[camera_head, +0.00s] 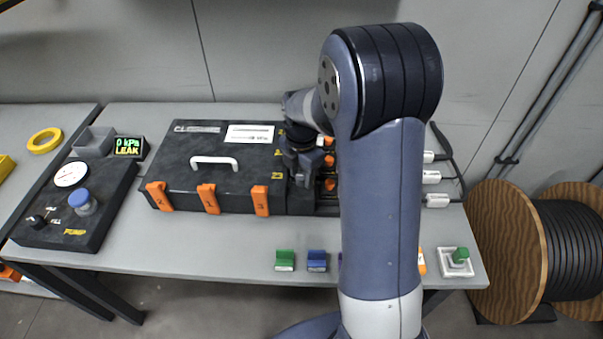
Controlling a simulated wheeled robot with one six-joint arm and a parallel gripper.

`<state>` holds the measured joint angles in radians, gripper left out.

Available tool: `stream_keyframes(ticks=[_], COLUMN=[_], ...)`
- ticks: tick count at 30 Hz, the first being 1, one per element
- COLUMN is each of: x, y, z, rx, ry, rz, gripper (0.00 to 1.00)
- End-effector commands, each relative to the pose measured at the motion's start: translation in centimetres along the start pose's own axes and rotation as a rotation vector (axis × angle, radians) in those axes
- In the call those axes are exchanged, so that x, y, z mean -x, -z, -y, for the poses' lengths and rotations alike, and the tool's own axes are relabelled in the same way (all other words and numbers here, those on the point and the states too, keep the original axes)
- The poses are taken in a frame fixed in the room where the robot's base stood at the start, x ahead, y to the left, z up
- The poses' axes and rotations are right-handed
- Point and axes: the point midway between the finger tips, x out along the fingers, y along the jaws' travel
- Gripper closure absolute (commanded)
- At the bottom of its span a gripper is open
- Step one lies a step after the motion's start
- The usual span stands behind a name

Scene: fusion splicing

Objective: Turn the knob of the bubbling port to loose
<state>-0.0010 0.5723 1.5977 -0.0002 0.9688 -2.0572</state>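The black splice closure box (182,170) lies on the grey table, with a white handle on its lid and orange latches along its front and right side. My gripper (302,176) points down over the right end of the box, beside the numbered orange latches. Its fingers are dark against the dark box, so I cannot tell how far apart they are. I cannot make out the bubbling port's knob; the gripper and arm cover part of that end. A black pump unit (102,215) stands at the left with a small black lever knob (38,221) between labels.
A display (129,146) reads "0 kPa LEAK". A grey bin (93,142) and yellow tape roll (45,140) are at the left. Green (284,260) and blue (317,261) blocks line the front edge. White cable fittings (432,177) are right of my arm. A cable reel (510,250) stands beyond the table.

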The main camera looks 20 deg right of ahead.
Motion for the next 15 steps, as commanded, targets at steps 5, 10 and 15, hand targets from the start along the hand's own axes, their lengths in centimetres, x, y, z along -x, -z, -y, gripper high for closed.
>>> stream_keyframes(ticks=[5, 10, 15], x=[-0.1, 0.0, 1.7], y=[0.0, 0.0, 0.0], z=[0.0, 0.1, 0.0], rx=[-0.001, -0.001, -0.001], ry=[0.002, 0.002, -0.002], rz=[-0.001, -0.001, 0.001], gripper=[0.50, 0.50, 0.50])
